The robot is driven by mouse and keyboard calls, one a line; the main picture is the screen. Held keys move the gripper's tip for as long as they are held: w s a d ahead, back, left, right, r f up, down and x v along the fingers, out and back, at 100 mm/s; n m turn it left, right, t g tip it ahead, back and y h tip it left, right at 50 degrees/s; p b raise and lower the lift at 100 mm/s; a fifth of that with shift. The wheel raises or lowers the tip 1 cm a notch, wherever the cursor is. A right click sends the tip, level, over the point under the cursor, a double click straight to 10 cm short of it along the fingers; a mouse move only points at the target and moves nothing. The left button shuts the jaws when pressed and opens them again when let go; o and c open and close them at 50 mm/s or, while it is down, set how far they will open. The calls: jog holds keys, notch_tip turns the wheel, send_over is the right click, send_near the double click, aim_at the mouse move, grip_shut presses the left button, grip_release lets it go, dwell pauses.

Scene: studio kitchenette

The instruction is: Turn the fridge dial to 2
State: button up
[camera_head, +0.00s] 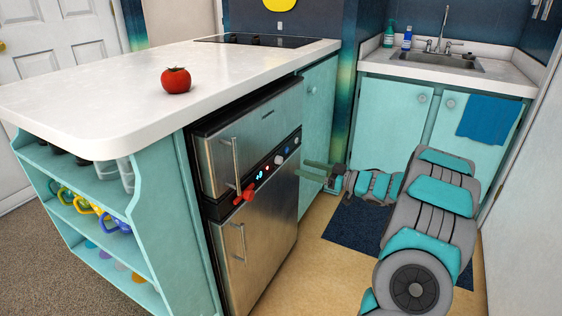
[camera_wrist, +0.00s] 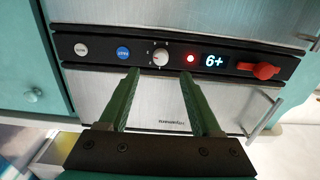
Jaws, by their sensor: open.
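The fridge (camera_head: 262,225) is a steel unit under the white counter, with a black control strip between its two doors. The fridge dial (camera_wrist: 160,52) is a small pale round knob on the strip; it also shows in the head view (camera_head: 278,160). Its marks are too small to read. My gripper (camera_wrist: 160,73) has two green fingers, open and empty. In the wrist view the dial lies just beyond and between the fingertips. In the head view my gripper (camera_head: 300,169) is beside the strip, apart from the dial.
The strip also carries a blue button (camera_wrist: 123,53), a grey button (camera_wrist: 81,50), a red light (camera_wrist: 190,58), a lit display (camera_wrist: 215,61) and a protruding red lever (camera_wrist: 258,69). Door handles (camera_head: 236,168) stick out. A tomato (camera_head: 175,79) sits on the counter (camera_head: 110,85).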

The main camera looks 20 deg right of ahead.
aim_at(282, 161)
jog(key=shift+p+x, duration=0.35)
jog(key=shift+x, duration=3.5)
grip_shut()
